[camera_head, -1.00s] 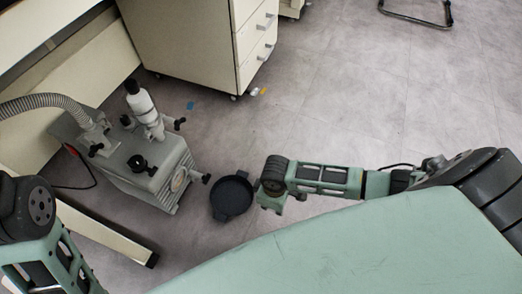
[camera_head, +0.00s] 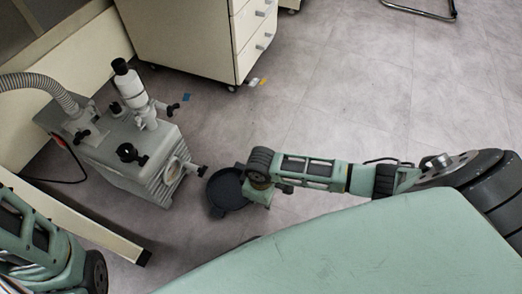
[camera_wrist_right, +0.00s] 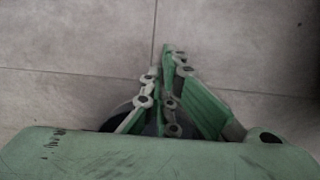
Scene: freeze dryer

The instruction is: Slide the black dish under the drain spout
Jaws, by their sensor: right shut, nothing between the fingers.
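The black dish (camera_head: 226,190) is a shallow round pan on the floor, just right of the grey pump. The drain spout (camera_head: 199,171) sticks out from the pump's front face, left of and above the dish in the head view. My right gripper (camera_head: 257,196) is shut and empty, at the dish's right edge; whether it touches the rim cannot be told. In the right wrist view the shut fingers (camera_wrist_right: 167,52) point up the picture, with part of a dark round shape, likely the dish, behind them. My left arm shows at lower left, but its gripper is not in view.
The grey pump (camera_head: 150,165) stands on the floor with a ribbed hose (camera_head: 40,82) attached. A cream bench leg (camera_head: 85,225) lies left of the dish. A drawer cabinet (camera_head: 205,45) stands behind.

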